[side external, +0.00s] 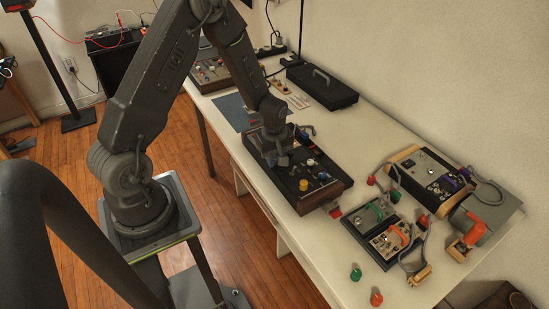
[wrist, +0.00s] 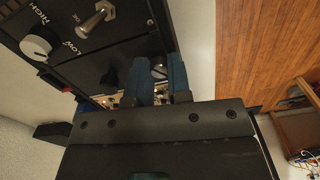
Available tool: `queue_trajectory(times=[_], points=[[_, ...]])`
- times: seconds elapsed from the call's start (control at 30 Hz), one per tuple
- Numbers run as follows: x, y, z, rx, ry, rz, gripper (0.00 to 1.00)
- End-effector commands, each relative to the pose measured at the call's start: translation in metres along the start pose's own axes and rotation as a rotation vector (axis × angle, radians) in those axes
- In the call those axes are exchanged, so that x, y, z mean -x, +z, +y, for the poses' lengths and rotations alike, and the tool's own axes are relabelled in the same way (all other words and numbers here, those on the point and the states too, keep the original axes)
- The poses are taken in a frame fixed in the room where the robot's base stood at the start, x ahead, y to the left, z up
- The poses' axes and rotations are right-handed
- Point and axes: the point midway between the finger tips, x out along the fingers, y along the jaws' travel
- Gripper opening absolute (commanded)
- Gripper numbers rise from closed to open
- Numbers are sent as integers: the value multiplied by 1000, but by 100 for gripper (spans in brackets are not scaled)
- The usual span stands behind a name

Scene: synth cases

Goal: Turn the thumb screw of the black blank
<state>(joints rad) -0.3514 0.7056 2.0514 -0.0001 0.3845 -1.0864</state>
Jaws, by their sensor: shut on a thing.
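The black blank (wrist: 118,62) is a dark plate on the open case (side external: 325,190), below a panel with a white knob in the wrist view. A small silvery thumb screw (wrist: 159,72) shows between my fingers at the blank's right end. My gripper (wrist: 160,66) has its two blue fingers closed around it; it points down over the case in the side view (side external: 284,163). The fingers hide most of the screw, so its turn cannot be read. The side view is too small to show the screw.
Beside the blank are a white HIGH/LOW knob (wrist: 37,43) and a metal toggle switch (wrist: 96,20). On the white table (side external: 345,122) are a closed black case (side external: 322,87) behind, and more instrument cases (side external: 432,177) with cables to the right.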

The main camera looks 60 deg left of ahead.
Motion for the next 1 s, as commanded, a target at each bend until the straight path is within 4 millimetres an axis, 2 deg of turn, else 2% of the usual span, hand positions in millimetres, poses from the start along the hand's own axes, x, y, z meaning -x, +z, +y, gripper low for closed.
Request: queue_trajectory(times=[1.0], points=[[0, 0, 0, -966, 0, 0, 0]])
